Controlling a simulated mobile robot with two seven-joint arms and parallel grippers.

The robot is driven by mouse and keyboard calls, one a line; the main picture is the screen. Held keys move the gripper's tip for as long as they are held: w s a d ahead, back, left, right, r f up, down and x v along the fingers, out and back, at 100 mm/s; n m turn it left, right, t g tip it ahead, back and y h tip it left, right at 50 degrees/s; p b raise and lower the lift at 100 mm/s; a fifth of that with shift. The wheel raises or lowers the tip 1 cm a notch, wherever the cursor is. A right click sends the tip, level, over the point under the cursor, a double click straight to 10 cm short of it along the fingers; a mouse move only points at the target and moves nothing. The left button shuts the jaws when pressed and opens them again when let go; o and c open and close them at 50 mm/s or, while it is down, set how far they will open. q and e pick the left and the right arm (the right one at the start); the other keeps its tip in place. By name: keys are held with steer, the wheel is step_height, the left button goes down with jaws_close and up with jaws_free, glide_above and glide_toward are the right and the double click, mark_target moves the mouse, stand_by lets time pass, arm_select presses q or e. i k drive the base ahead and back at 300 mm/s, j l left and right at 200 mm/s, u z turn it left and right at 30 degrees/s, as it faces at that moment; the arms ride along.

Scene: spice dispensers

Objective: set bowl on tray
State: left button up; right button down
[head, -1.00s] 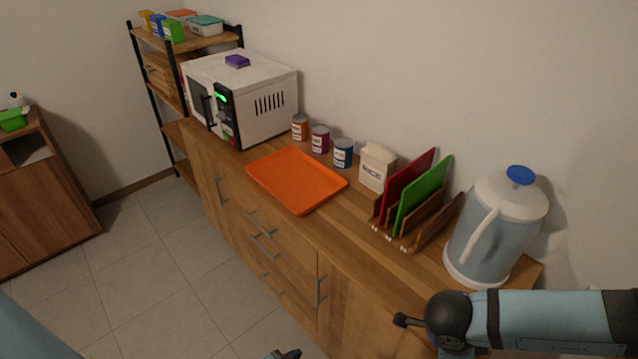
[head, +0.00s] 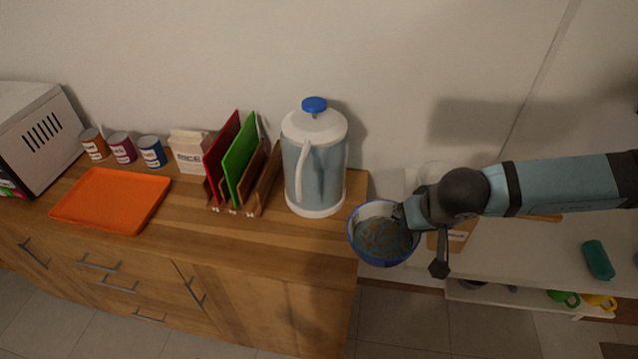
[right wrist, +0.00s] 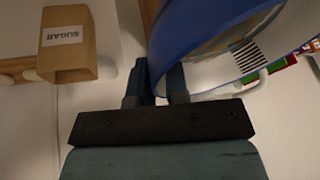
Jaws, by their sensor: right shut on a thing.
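A blue bowl (head: 382,233) with speckled contents or a patterned inside hangs in the air just off the right end of the wooden counter. My right gripper (head: 403,217) is shut on the bowl's right rim. In the right wrist view the gripper (right wrist: 160,85) has its fingers on the blue bowl (right wrist: 200,35). The orange tray (head: 112,200) lies flat and empty on the counter at the left, well away from the bowl. My left gripper does not show.
A rice box (head: 190,153), several cans (head: 152,152) and a microwave (head: 38,130) line the back. The counter front (head: 215,245) is clear.

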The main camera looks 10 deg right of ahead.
mark_target(130, 213)
steer(key=i+j+u, duration=0.25)
steer(key=j, duration=0.3)
steer(key=i+j+u, duration=0.25)
steer(key=j, duration=0.35)
steer(key=i+j+u, duration=0.15)
steer(key=j+u, duration=0.15)
steer(key=j, duration=0.2)
steer(key=i+j+u, duration=0.25)
steer(key=i+j, duration=0.1)
steer(key=j, duration=0.1)
